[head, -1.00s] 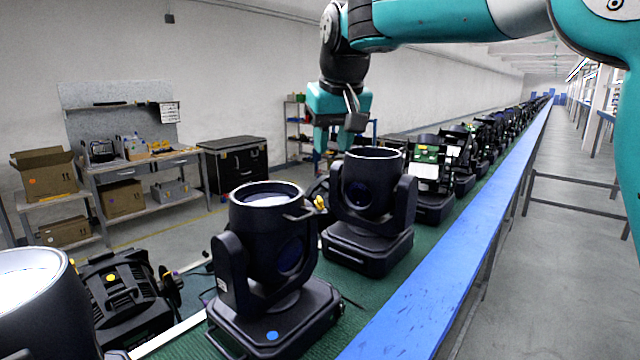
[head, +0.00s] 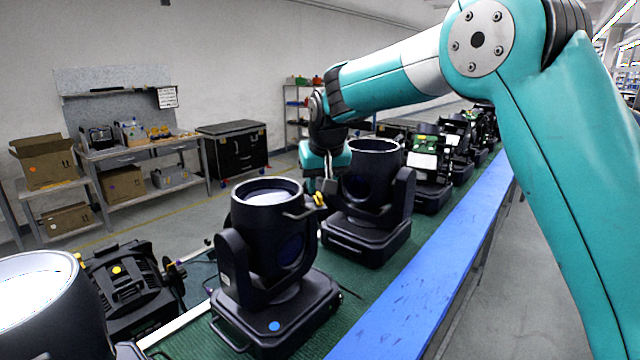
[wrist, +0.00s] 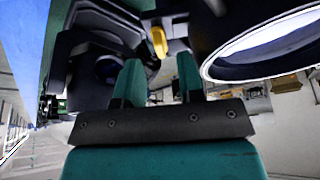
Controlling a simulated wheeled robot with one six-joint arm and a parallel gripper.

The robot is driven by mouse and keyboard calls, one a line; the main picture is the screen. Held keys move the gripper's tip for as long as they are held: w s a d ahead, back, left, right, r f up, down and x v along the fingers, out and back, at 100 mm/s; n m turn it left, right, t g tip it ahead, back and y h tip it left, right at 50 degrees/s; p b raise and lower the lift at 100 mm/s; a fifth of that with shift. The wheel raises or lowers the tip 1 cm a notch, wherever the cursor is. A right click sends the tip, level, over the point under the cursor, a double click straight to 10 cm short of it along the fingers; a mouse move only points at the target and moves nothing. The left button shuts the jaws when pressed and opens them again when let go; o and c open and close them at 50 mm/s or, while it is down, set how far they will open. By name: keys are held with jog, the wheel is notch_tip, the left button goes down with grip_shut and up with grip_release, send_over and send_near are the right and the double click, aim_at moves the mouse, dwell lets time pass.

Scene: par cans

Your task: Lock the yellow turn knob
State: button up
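The yellow turn knob (head: 319,200) sits on the upper side of the near black par can (head: 268,250), which stands upright on the belt. In the wrist view the yellow knob (wrist: 159,42) shows just beyond the fingertips, near the line midway between them. My gripper (wrist: 158,68) is open, with two teal fingers apart and nothing between them. In the head view my gripper is low beside the near can's rim, behind the knob; its fingertips are largely hidden there. I cannot tell whether a finger touches the knob.
A second par can (head: 368,205) stands close behind my gripper, with more in a row beyond. A tilted black fixture (head: 128,290) and another can (head: 45,310) are at the left. A blue rail (head: 430,265) edges the green belt.

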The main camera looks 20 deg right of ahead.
aim_at(318, 197)
jog(key=shift+p+x, duration=0.3)
jog(key=shift+x, duration=1.05)
grip_shut()
